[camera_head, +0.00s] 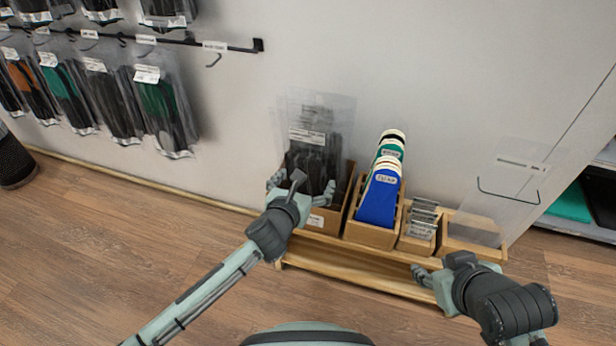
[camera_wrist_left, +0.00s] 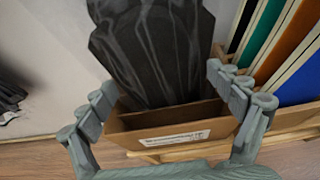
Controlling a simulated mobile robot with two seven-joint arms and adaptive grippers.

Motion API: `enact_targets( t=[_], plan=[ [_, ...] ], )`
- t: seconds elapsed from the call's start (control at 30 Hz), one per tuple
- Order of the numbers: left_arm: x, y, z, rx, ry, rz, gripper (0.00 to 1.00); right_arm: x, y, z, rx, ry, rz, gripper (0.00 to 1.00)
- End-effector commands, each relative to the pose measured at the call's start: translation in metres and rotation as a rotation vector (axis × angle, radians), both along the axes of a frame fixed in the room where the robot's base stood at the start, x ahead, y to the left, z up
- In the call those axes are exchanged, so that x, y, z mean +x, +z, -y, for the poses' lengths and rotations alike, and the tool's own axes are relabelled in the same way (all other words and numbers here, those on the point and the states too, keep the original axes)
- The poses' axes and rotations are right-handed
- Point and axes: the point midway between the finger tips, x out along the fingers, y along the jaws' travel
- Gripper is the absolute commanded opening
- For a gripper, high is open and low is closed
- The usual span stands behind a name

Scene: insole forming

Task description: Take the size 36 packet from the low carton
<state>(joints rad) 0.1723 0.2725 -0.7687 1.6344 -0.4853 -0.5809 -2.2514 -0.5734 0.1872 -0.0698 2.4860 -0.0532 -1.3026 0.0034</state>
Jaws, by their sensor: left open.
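The low carton (camera_head: 325,222) stands at the left end of a wooden bench against the wall, with a white label on its front. Dark insole packets (camera_head: 312,155) in clear plastic stand upright in it; one white header label shows, but its size is unreadable. My left gripper (camera_head: 301,187) is open at the carton, its fingers spread on either side of the packets. In the left wrist view, a dark packet (camera_wrist_left: 160,50) rises from the carton (camera_wrist_left: 165,140) between and beyond the open fingers. My right gripper (camera_head: 420,272) is in front of the bench's right part; its jaws are unclear.
A carton of blue, green and white insoles (camera_head: 378,200) stands right of the low carton, then a small box of metallic pieces (camera_head: 422,222). A clear sheet hangs from a wire hook (camera_head: 508,190) at right. Packets (camera_head: 160,105) hang on a wall rail at left.

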Motion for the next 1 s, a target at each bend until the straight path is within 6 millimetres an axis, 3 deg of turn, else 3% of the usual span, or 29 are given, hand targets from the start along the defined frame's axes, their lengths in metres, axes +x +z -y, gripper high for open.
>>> enact_targets(
  t=[0.2,0.63,1.0],
  plan=[
    [-0.0001,0.0001,0.0,0.0,0.0,0.0,0.9,0.0002,0.0004,-0.0004,0.001,0.001,0.002,0.4],
    [-0.0001,-0.0001,-0.0002,0.0,0.0,0.0,0.37,0.0001,0.0001,0.0,0.0,0.0,0.0,0.4],
    [0.0003,0.0035,-0.0003,0.001,0.0,0.001,0.36,-0.0017,0.0,0.0012,-0.003,-0.003,-0.009,0.4]
  ],
)
